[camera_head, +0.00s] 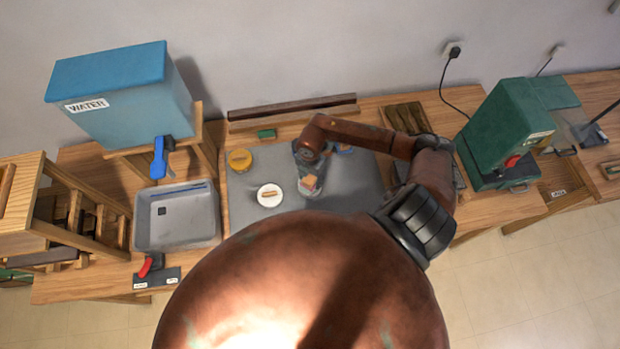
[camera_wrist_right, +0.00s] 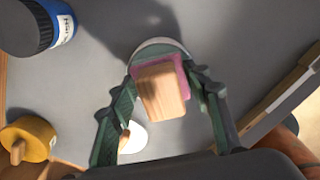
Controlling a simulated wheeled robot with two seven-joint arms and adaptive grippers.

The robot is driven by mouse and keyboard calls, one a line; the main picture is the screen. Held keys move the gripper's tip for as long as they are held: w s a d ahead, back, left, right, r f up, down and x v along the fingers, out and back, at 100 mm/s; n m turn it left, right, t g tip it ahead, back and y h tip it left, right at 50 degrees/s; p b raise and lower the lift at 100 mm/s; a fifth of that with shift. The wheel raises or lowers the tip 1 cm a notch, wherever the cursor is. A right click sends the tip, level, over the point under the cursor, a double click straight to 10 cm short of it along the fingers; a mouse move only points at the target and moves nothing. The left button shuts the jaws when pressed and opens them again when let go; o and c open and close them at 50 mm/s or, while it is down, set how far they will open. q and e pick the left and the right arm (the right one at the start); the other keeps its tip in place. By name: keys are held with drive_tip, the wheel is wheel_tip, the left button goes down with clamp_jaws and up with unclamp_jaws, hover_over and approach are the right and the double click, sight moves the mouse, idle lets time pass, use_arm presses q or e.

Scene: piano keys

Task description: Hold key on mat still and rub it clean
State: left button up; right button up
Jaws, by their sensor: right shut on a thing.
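My right gripper (camera_wrist_right: 165,95) is shut on a tan wooden block with a pink pad (camera_wrist_right: 160,88), one finger on each side of it. In the head view the gripper (camera_head: 308,180) is over the middle of the grey mat (camera_head: 350,190). A pale round dish shows partly behind the block; I cannot tell whether they touch. A white round dish (camera_head: 269,201) with a small tan strip on it lies on the mat to the left. I cannot make out the piano key for certain. My left gripper is out of view.
A green block (camera_head: 266,134) lies behind. A grey basin (camera_head: 180,232) and blue water tank (camera_head: 125,100) stand left; a green machine (camera_head: 505,125) stands right.

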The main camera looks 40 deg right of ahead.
sight(310, 176)
drive_tip(key=shift+r+p, duration=2.6)
drive_tip(key=shift+r, duration=0.9)
drive_tip(key=shift+w, duration=0.1)
